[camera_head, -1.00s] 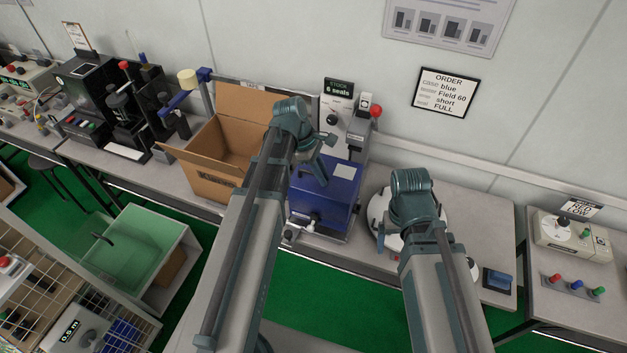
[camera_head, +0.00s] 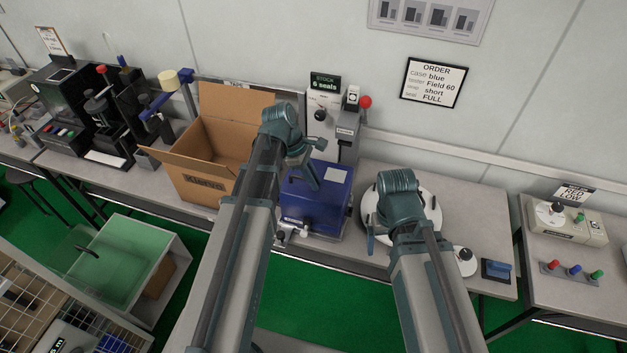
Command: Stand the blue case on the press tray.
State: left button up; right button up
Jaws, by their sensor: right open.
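The blue case (camera_head: 335,196) is upright in front of the grey press column (camera_head: 347,146), with a pale label on its top. The press tray (camera_head: 328,238) shows as a pale edge below it. I cannot tell whether the case touches the tray. My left gripper (camera_head: 312,181) is at the top of the case and appears shut on it; its fingertips are mostly hidden. My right gripper (camera_head: 371,241) is open, near the round white plate; its own arm covers most of it.
An open cardboard box (camera_head: 208,185) stands left of the case. An order sign (camera_head: 433,83) reading case blue hangs on the wall. The table right of the plate is fairly clear.

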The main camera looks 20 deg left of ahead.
pick_arm(q)
jog(key=o, duration=0.4)
jog(key=shift+o, duration=0.2)
jog(key=shift+r, duration=0.15)
jog(key=p+v, duration=1.1)
jog(key=s+d+m+y, duration=0.5)
jog(key=s+d+m, duration=0.9)
jog(key=m, duration=0.7)
jog(key=shift+d+f+y, duration=0.3)
jog(key=shift+d+y, duration=0.1)
